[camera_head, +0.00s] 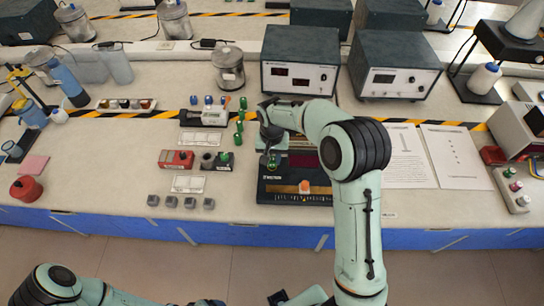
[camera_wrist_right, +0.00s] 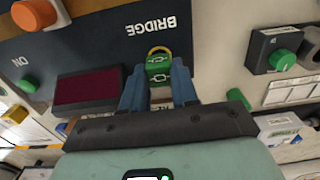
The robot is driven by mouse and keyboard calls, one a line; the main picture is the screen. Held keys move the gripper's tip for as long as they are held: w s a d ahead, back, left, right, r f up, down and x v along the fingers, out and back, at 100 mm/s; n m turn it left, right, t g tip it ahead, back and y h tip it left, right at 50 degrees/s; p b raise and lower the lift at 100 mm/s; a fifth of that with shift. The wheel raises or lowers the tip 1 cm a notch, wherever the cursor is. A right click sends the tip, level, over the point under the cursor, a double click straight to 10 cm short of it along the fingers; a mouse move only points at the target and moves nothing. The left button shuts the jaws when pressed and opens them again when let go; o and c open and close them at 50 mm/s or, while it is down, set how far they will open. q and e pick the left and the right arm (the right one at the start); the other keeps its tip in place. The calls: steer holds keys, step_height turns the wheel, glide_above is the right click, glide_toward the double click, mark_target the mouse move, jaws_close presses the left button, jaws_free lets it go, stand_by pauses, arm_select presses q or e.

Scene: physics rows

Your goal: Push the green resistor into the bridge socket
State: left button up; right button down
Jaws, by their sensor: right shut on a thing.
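The bridge (camera_head: 318,199) is a dark instrument with a red display, an orange knob and a "BRIDGE" label. Its dark panel also fills the upper left of the right wrist view (camera_wrist_right: 100,45). My right gripper (camera_head: 271,156) is at the left part of the bridge. In the right wrist view its two blue-grey fingers (camera_wrist_right: 158,80) are shut on the green resistor (camera_wrist_right: 158,72), which carries pale symbols. A yellow rim shows at the resistor's far end. The socket is hidden, and I cannot tell how deep the resistor sits.
Several green pieces (camera_head: 240,127) stand left of the bridge, near a red box (camera_head: 177,159) and a dark box with a green knob (camera_head: 224,160). Two power supplies (camera_head: 300,62) stand behind. Paper sheets (camera_head: 455,155) lie to the right. Several grey cubes (camera_head: 171,202) line the front edge.

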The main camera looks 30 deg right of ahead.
arm_select(q)
steer(key=shift+s+f, duration=0.25)
steer(key=shift+f, duration=0.1)
arm_select(e)
steer(key=shift+f, duration=0.65)
steer(key=shift+c, duration=1.9)
jaws_free()
steer(key=shift+r+p, duration=1.2)
steer(key=shift+r, duration=2.1)
arm_select(q)
steer(key=w+r, duration=0.3)
steer(key=shift+w+r, duration=0.15)
steer(key=shift+r, duration=0.25)
